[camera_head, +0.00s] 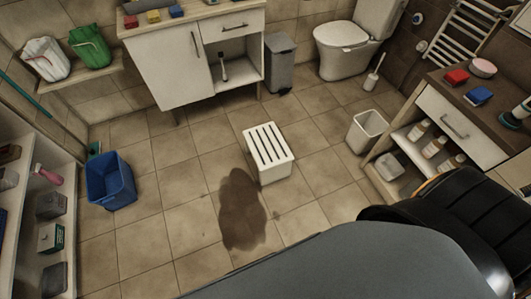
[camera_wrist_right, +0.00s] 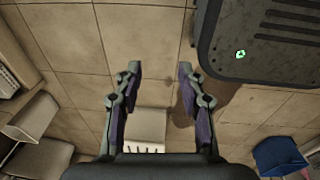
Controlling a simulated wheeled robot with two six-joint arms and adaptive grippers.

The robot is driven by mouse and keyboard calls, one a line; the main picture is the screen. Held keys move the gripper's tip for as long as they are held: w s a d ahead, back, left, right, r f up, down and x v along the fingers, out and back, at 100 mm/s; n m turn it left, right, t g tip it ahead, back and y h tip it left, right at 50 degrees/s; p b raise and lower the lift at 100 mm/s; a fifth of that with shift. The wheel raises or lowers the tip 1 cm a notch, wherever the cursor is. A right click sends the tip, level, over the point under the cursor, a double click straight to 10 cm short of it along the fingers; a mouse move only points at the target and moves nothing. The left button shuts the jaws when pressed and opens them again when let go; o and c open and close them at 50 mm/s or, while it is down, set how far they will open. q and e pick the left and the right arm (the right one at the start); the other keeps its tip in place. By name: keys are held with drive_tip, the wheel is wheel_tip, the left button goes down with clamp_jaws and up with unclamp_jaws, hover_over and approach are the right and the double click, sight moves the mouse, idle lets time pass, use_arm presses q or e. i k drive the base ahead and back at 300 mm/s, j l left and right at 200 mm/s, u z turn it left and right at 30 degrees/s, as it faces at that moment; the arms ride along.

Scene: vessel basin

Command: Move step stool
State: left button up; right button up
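The step stool (camera_head: 267,152) is small and white with a slatted top. It stands upright on the tiled floor near the middle of the head view, just beside a dark wet-looking stain. The right wrist view also shows the stool (camera_wrist_right: 147,127) low in the picture, partly hidden behind my gripper's base. My right gripper (camera_wrist_right: 160,72) is open, with bare floor between its fingertips. It is empty and apart from the stool. My left gripper is in neither view.
A blue bucket (camera_head: 110,181) stands left of the stool, and a white bin (camera_head: 367,131) stands to its right. A grey bin (camera_head: 280,62) and the toilet (camera_head: 345,38) are behind. Shelves line both sides. The dark stain (camera_head: 242,209) lies on otherwise clear floor.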

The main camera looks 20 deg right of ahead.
sight(274, 159)
drive_tip(key=i+z, duration=0.3)
drive_tip(key=i+j+z, duration=0.2)
drive_tip(key=i+z, duration=0.15)
drive_tip(key=z, duration=1)
